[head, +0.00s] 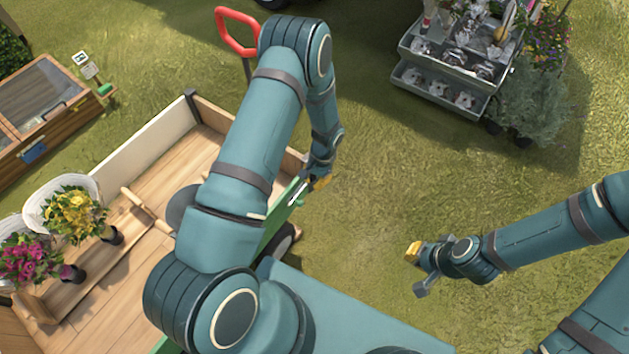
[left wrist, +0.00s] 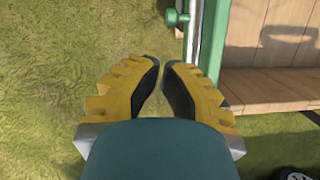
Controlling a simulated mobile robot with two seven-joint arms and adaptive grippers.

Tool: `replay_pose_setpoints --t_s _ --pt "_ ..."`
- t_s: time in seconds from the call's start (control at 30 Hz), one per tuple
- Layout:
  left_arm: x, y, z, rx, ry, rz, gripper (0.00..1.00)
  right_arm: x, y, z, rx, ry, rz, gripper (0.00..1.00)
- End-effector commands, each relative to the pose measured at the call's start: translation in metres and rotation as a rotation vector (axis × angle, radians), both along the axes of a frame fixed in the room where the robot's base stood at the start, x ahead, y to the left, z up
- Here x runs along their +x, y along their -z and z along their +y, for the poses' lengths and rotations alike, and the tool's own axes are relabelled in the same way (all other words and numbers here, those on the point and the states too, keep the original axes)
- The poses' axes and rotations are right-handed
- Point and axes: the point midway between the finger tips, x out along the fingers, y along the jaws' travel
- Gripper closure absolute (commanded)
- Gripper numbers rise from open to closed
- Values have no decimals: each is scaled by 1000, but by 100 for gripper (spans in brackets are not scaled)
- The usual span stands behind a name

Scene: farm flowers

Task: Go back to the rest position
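My left gripper (head: 318,184) hangs beside the right edge of the wooden cart (head: 140,160), partly hidden by its own arm. In the left wrist view its yellow fingers (left wrist: 163,75) have their tips almost together, with a narrow gap and nothing between them. Grass lies below the fingers, and the cart's green edge (left wrist: 211,40) is to their right. My right gripper (head: 416,268) is over the grass at the right, with nothing seen in it.
Pink flowers (head: 30,258) and yellow flowers (head: 75,212) stand in the cart at the left. A red handle (head: 236,28) rises behind my left arm. A grey tiered stand (head: 445,85) is at the back right. Open grass lies between the cart and stand.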

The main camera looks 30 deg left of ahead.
Motion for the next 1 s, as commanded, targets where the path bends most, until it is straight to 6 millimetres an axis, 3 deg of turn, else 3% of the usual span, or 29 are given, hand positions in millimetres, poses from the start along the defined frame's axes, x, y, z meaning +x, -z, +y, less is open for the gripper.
replay_pose_setpoints --t_s 0.43,0.63,0.8,1.0 --pt "-6 0 -8 -27 -19 -10 100 0 0 0 0 0 0 100" --pt "-45 -14 -60 -190 -164 -103 100 0 0 0 0 0 0 100" --pt "-85 -45 -107 -319 -336 -209 100 0 0 0 0 0 0 100" --pt "-119 -78 -131 -378 -467 -293 100 0 0 0 0 0 0 100"
